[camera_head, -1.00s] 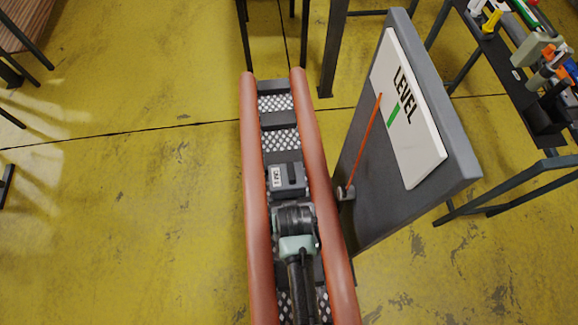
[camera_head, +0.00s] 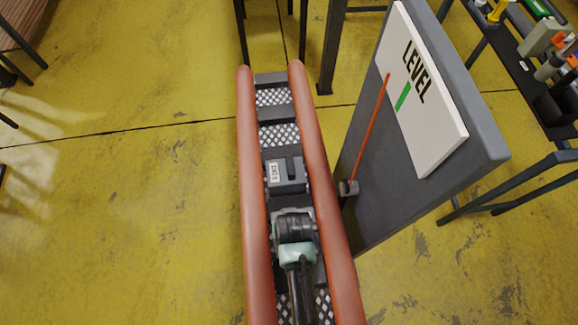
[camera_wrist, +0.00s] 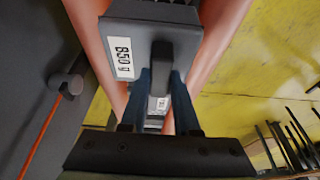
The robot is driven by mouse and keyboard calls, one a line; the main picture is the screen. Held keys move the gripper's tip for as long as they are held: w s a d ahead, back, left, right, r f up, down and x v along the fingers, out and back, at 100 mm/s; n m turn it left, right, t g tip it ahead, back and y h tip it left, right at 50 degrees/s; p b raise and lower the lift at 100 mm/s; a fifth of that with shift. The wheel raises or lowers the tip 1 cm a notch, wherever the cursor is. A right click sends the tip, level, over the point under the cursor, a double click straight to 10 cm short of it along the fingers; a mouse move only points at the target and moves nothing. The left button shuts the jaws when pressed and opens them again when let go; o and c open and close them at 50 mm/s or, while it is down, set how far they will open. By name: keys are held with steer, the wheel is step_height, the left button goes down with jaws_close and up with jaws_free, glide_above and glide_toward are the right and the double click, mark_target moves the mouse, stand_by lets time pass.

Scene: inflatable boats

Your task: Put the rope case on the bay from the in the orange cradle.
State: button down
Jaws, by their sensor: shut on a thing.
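The orange cradle (camera_head: 249,190) is two long orange tubes with dark cross slats and mesh bays between them. It shows in the head view and partly in the wrist view (camera_wrist: 208,45). A grey case labelled 850 g (camera_wrist: 181,42) is in the wrist view, its dark handle between the fingers of my gripper (camera_wrist: 161,78). My gripper is shut on that handle. In the head view my wrist hides the fingers and most of what is under them. Another grey case with a white label (camera_head: 286,174) sits between the tubes, just beyond my wrist. Its label is too small to read surely.
A dark upright panel marked LEVEL (camera_head: 425,130) stands close right of the cradle, its orange pointer (camera_head: 371,130) left of a green mark. A bench with tools (camera_head: 530,60) is at the far right. Yellow floor (camera_head: 140,220) is clear on the left.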

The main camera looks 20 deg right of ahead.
steer(key=shift+s+f+b, duration=0.1)
steer(key=shift+f+b, duration=1.25)
steer(key=shift+f, duration=0.75)
steer(key=c, duration=0.6)
jaws_free()
steer(key=shift+c, duration=0.2)
steer(key=shift+o, duration=0.4)
steer(key=shift+s+a+f, duration=0.1)
steer(key=shift+s+f, duration=0.05)
steer(key=shift+s, duration=0.05)
steer(key=d+v, duration=0.1)
steer(key=v, duration=1.2)
steer(key=shift+a+p, duration=0.45)
steer(key=shift+a, duration=0.05)
